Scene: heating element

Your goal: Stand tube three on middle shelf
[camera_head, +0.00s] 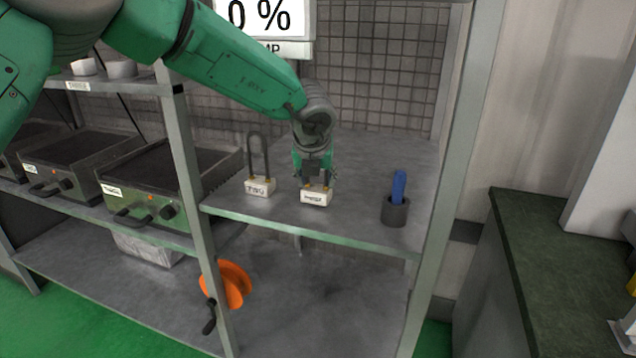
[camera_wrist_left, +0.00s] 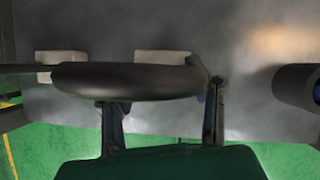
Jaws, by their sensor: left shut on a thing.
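My left gripper (camera_head: 314,172) reaches down to the middle shelf from above and is shut on a dark heating tube with a white base block (camera_head: 316,197). The block is upright at the shelf surface near its front edge; whether it touches is hard to tell. Its label is too small to read surely, and the gripper hides most of the tube. In the left wrist view the dark rounded tube (camera_wrist_left: 128,81) lies across my fingers. Another U-shaped tube (camera_head: 258,155) stands upright on its white block to the left. The middle shelf (camera_head: 350,222) carries both. My right gripper is not in view.
A grey cup (camera_head: 395,211) with a blue handle (camera_head: 398,186) stands right of the held tube. A shelf post (camera_head: 193,170) stands to the left, with hot plates (camera_head: 150,180) beyond it. The shelf behind and between block and cup is bare.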

